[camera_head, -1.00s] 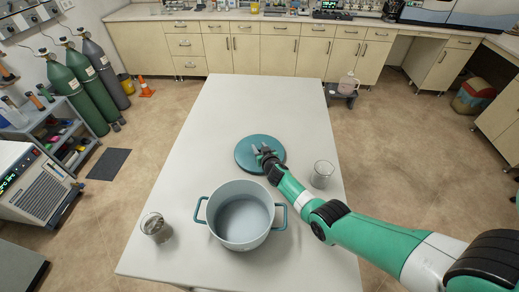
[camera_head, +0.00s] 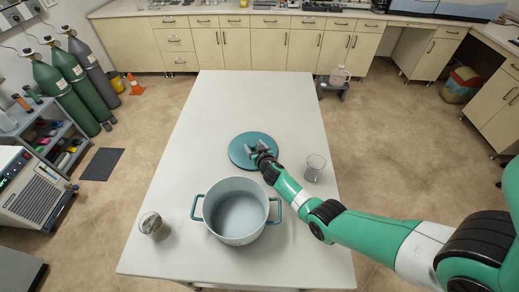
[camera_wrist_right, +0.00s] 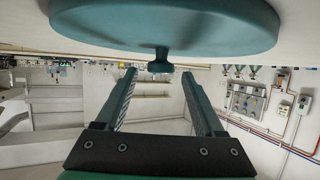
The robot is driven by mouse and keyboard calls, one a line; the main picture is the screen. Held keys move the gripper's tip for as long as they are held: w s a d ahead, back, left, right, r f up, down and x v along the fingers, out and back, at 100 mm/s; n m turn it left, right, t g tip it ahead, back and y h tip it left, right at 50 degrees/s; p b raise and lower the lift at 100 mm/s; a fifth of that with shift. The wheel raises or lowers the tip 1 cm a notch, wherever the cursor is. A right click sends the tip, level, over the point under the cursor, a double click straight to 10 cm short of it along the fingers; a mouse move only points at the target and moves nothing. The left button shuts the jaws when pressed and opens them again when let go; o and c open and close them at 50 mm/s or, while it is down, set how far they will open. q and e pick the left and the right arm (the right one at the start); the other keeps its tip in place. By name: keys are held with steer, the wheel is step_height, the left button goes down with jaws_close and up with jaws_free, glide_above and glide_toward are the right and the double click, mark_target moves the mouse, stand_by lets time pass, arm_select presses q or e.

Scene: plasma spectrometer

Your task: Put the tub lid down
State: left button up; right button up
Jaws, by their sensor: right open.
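The tub lid (camera_head: 244,159) is a flat teal disc lying on the white table, behind the tub. It also shows at the top of the right wrist view (camera_wrist_right: 100,25), upside down, with its small knob (camera_wrist_right: 159,66) toward the gripper. My right gripper (camera_head: 256,146) is over the lid. In the right wrist view its two fingers (camera_wrist_right: 158,72) are spread apart, with the knob between their tips and a gap on each side. The tub (camera_head: 236,211) is a pale blue pot with two teal handles, standing uncovered. My left gripper is not in view.
A glass beaker (camera_head: 315,168) stands just right of the lid, close to my right arm. Another glass beaker (camera_head: 152,226) stands left of the tub. The far half of the white table (camera_head: 255,100) is clear.

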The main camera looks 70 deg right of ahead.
steer(key=p+v, duration=0.4)
steer(key=v, duration=0.5)
steer(key=shift+r, duration=0.15)
steer(key=shift+s+a, duration=0.3)
steer(key=shift+a, duration=0.05)
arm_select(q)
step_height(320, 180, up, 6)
